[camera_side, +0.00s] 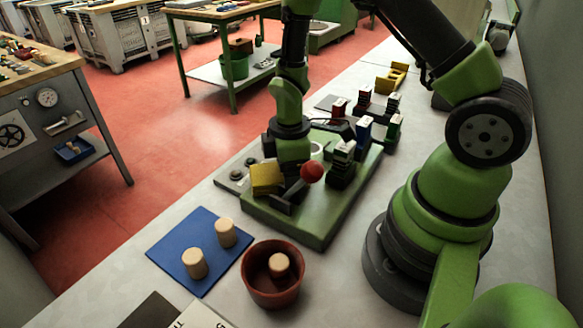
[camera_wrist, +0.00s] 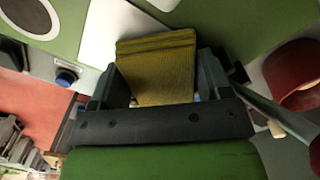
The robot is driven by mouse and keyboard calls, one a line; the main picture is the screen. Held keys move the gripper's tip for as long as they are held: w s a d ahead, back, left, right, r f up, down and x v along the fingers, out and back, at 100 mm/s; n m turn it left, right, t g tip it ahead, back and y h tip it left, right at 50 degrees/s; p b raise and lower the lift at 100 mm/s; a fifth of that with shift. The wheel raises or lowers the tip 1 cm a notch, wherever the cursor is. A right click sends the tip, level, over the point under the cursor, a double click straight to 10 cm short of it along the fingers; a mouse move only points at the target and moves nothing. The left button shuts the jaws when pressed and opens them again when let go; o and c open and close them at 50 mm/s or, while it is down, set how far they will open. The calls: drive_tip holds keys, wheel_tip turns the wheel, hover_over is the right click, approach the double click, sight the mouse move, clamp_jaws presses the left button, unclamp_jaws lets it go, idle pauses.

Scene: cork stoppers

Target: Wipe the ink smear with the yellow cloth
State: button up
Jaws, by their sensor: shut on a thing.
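The yellow cloth (camera_side: 266,178) is a thick folded block at the near left end of the green board (camera_side: 300,226). It also shows in the wrist view (camera_wrist: 158,62), between my two dark fingers. My gripper (camera_side: 282,184) points down and is shut on the cloth. In the wrist view, the cloth's far end lies over or just above a white surface (camera_wrist: 108,30); I cannot tell whether it touches. No ink smear shows in either view; the cloth and gripper may hide it.
A red ball knob (camera_side: 311,172) stands close right of my gripper. Several coloured blocks (camera_side: 343,160) stand behind it on the board. In front are a blue mat (camera_side: 186,240) with two corks (camera_side: 225,232) and a brown pot (camera_side: 273,297) holding a cork (camera_side: 279,264).

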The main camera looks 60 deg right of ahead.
drive_tip(key=shift+r, duration=3)
drive_tip(key=shift+r, duration=1.5)
